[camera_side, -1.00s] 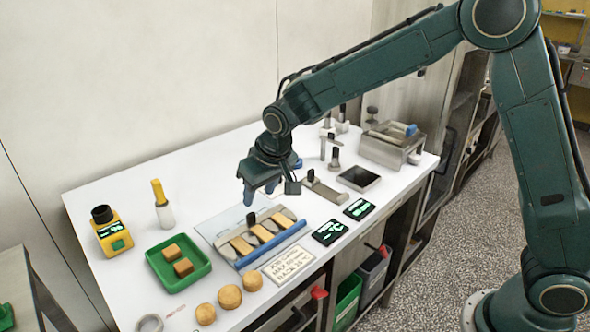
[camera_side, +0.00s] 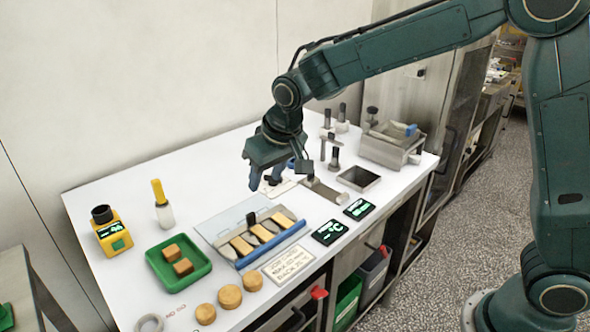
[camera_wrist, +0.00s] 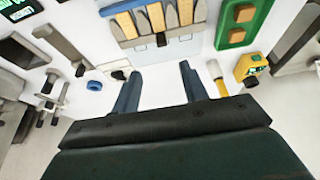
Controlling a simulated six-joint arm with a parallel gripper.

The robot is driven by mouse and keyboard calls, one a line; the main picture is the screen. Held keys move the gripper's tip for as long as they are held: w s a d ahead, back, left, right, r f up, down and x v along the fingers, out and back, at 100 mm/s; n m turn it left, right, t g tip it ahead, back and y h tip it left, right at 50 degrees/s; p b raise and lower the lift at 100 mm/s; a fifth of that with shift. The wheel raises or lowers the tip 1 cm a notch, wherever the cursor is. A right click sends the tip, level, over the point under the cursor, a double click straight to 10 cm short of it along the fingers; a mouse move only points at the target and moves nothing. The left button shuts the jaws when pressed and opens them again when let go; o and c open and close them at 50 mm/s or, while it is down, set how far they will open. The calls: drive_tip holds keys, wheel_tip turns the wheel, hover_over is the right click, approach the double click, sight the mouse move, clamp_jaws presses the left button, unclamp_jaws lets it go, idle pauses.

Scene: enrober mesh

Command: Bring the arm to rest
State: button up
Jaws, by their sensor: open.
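My gripper (camera_side: 271,184) hangs above the white table, behind the tray that holds the tan bars. Its two blue fingers point down and stand apart. In the wrist view the open gripper (camera_wrist: 158,85) has nothing between its fingers, only white table surface below. The blue-edged tray (camera_side: 272,246) lies ahead of the fingers, with several tan bars and grey strips in it. It also shows at the top of the wrist view (camera_wrist: 180,43). My arm is bent and reaches in from the right.
A green tray (camera_side: 205,268) with two brown blocks, a yellow device (camera_side: 112,232) and a brush (camera_side: 162,208) stand at left. Round brown pieces (camera_side: 230,297) lie in front. Two black displays (camera_side: 330,232), an open metal box (camera_side: 358,179) and a steel machine (camera_side: 391,145) stand to the right.

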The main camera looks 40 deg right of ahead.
drive_tip(key=s+d+r, duration=0.4)
drive_tip(key=s, duration=0.3)
drive_tip(key=s+d+r, duration=0.4)
drive_tip(key=s, duration=0.2)
drive_tip(key=s+d, duration=0.2)
drive_tip(key=s, duration=0.6)
drive_tip(key=s+d+t, duration=0.1)
drive_tip(key=s+d, duration=0.1)
drive_tip(key=s, duration=0.7)
drive_tip(key=shift+d+f, duration=0.3)
drive_tip(key=shift+d, duration=0.05)
